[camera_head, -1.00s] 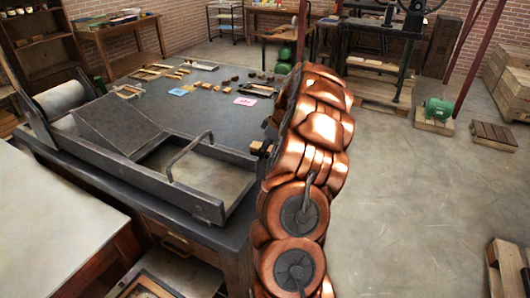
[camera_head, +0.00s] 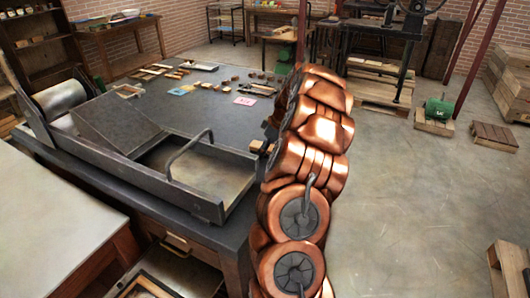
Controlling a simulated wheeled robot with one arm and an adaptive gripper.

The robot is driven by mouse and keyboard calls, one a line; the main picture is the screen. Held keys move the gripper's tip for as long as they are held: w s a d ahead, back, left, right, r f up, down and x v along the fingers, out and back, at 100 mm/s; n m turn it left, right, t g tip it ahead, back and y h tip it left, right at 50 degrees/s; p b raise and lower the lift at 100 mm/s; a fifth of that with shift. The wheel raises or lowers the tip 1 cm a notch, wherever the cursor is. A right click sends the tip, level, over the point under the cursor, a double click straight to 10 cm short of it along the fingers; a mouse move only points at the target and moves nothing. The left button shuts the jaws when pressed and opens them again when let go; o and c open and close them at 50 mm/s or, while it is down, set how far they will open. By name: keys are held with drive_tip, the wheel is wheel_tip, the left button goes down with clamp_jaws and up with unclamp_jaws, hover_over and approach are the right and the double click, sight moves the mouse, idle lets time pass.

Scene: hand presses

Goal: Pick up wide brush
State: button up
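Several small wooden-handled tools (camera_head: 155,70) lie at the far left of the dark table (camera_head: 225,112). They are too small to tell which is the wide brush. A small piece with a pale wooden end (camera_head: 257,145) shows at the table's right edge, beside my arm; I cannot tell what it is. My copper-coloured arm rises in front of the table's right side and hides part of it. My gripper is not visible, so its state and anything in it are hidden.
A flat-bed press with a roller (camera_head: 62,99) and a curved handle (camera_head: 188,154) takes up the table's near left. Small blocks and coloured cards (camera_head: 245,101) lie farther back. A pale-topped cabinet (camera_head: 45,215) stands at the near left. The floor at right is mostly clear; a pallet (camera_head: 508,268) lies near.

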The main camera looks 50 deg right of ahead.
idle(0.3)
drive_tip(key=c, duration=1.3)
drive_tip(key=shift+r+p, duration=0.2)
drive_tip(key=shift+p, duration=0.15)
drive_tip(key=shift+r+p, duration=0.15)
drive_tip(key=shift+p, duration=0.2)
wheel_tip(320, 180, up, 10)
drive_tip(key=b, duration=0.3)
